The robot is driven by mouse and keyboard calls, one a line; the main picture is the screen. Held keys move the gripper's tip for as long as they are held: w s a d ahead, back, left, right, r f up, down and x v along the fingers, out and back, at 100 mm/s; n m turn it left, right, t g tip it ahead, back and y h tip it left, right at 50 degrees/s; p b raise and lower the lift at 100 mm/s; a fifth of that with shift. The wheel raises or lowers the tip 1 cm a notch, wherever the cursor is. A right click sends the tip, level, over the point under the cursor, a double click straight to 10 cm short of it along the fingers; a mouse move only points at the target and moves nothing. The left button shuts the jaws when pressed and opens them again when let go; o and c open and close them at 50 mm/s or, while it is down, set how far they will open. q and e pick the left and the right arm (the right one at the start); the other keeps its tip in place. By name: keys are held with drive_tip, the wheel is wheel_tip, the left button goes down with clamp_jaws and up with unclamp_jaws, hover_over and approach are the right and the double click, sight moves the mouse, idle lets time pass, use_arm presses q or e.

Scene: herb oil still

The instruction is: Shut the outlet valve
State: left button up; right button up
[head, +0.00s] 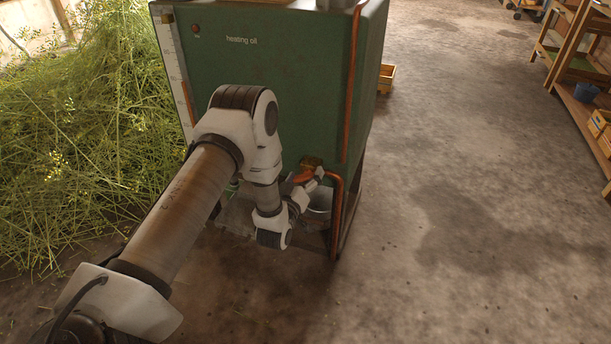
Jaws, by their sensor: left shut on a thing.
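The green heating oil tank (270,80) stands in the middle of the head view. The outlet valve (312,162) sits low on its front face, near the right edge, with an orange-red handle (303,176). A copper pipe (337,215) bends down from the valve. My left gripper (311,181) is at the valve, shut on the handle. My wrist and the small size in view hide part of the handle, so its exact angle is hard to tell. My right gripper is not in view.
A heap of cut herbs (80,130) fills the left side. A metal bucket (320,200) stands below the valve. A wooden shelf (580,80) with crates is at the far right. A small wooden crate (386,78) lies behind the tank. The floor on the right is clear.

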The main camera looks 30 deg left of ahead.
use_arm(q)
drive_tip(key=n, duration=0.3)
drive_tip(key=shift+a, duration=0.1)
drive_tip(key=n, duration=0.3)
drive_tip(key=shift+f+n+b, duration=0.15)
drive_tip(key=shift+n+b, duration=0.15)
drive_tip(key=shift+b, duration=0.1)
drive_tip(key=n+b, duration=0.1)
drive_tip(key=n, duration=0.5)
drive_tip(key=shift+f+b, duration=0.1)
drive_tip(key=shift+b, duration=0.2)
drive_tip(key=o, duration=1)
drive_tip(key=shift+s, duration=0.1)
drive_tip(key=v, duration=1.1)
drive_tip(key=shift+s, duration=0.4)
drive_tip(key=shift+f, duration=0.1)
